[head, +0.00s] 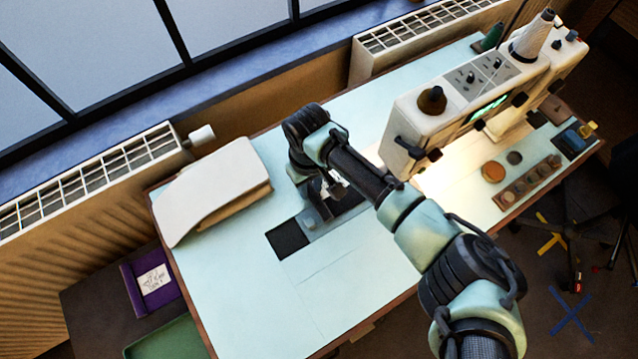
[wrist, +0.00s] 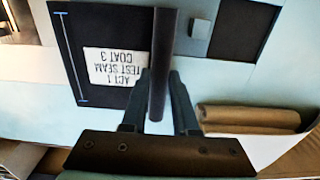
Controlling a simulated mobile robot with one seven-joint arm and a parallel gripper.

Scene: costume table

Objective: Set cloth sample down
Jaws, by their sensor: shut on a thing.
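My gripper (wrist: 160,100) is shut on a dark strip seen nearly edge-on, which I take to be the cloth sample (wrist: 163,55). It stands up between the two fingers, just over the pale table. In the wrist view a dark panel with a blue line and a white label (wrist: 112,67) reading "ACT 1 TEST SEAM COAT 3" lies left of the strip. In the head view my gripper (head: 322,205) is low over the table, beside a dark square (head: 288,238); my arm hides part of this area.
The sewing machine (head: 440,110) stands right of my arm, with a tray of round things (head: 530,182) before it. The table front (head: 300,310) is clear. Radiators and a window line the back.

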